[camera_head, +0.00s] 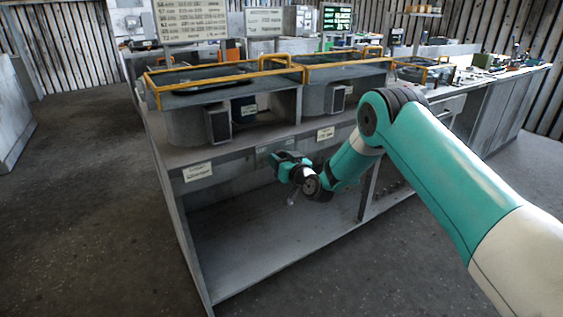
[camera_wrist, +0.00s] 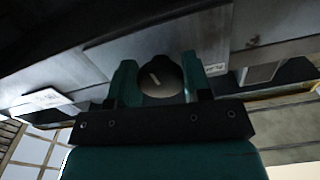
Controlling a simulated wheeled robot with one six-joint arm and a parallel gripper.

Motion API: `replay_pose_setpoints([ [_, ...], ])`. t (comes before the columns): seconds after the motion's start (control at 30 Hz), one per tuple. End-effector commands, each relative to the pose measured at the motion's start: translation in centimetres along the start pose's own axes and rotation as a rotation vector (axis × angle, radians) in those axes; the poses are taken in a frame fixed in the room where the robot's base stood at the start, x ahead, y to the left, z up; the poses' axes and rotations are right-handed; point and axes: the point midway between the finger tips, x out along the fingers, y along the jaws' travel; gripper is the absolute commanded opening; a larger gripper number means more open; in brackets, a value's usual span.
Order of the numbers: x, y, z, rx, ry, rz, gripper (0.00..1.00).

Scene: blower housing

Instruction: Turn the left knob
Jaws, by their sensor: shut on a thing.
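The knob (camera_wrist: 160,78) is round and dark with a pale pointer line that slants a little. It shows in the wrist view on a grey panel. My gripper (camera_wrist: 159,75) has its two teal fingers on either side of the knob and is shut on it. In the head view my gripper (camera_head: 284,163) is at the front face of the grey bench (camera_head: 185,205), below the counter edge. The knob is hidden there behind my gripper. I cannot tell from these views whether this is the left knob.
White labels (camera_head: 197,172) and (camera_head: 326,134) are on the bench front. Two round housings with yellow rails (camera_head: 225,75) stand on top. An open shelf (camera_head: 250,245) lies below my gripper. The floor (camera_head: 90,200) at left is clear.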

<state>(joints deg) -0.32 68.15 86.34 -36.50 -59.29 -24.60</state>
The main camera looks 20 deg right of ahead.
Motion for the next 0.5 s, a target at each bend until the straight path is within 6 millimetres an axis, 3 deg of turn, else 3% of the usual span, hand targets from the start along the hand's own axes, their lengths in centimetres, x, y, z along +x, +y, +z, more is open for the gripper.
replay_pose_setpoints([
  [0.5, -0.03, -0.15, 0.03, 0.354, 0.000, 0.001, 0.21],
])
